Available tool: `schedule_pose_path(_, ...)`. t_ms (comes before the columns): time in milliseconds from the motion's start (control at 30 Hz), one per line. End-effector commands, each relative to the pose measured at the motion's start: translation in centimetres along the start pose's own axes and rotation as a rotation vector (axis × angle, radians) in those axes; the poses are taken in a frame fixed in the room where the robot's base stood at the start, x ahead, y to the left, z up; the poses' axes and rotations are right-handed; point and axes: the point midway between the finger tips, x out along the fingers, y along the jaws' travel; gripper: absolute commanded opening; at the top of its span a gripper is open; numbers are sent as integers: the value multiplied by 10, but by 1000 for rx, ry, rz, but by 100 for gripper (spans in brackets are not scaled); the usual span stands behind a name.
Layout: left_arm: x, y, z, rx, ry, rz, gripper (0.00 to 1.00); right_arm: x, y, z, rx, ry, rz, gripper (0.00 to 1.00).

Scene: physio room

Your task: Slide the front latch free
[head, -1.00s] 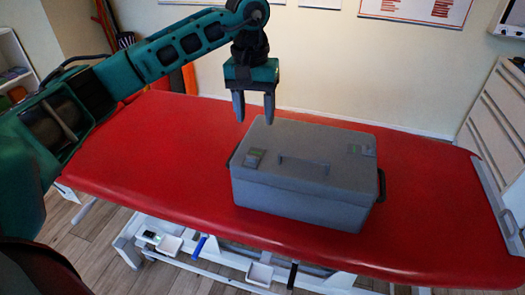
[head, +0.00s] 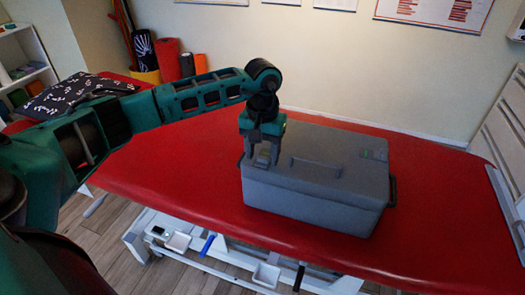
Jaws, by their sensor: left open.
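A grey lidded case (head: 312,205) stands on the red treatment table (head: 180,185). A second latch (head: 262,160) sits at the lid's left end. My left gripper (head: 262,160) points down over that left latch, with its open fingers on either side of it. Whether the fingers touch the latch I cannot tell. My right gripper is not in view.
A dark patterned cushion (head: 75,97) lies at the table's far left end. Rolled mats (head: 168,60) stand by the back wall. The red table top right of the case is clear. A white slatted panel (head: 505,125) stands at the right.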

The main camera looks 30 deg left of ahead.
Motion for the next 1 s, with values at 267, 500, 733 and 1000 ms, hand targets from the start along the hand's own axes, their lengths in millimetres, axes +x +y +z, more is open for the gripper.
schedule_pose_path(267, 2, 0, 0, 0, 0, 0, 55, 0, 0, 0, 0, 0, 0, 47)
schedule_pose_path(500, 1, 0, 0, 0, 0, 0, 32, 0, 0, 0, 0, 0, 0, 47)
schedule_pose_path(733, 1, 0, 0, 0, 0, 0, 10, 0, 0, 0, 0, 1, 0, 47)
schedule_pose_path(1000, 1, 0, 0, 0, 0, 0, 0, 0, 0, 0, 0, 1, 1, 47)
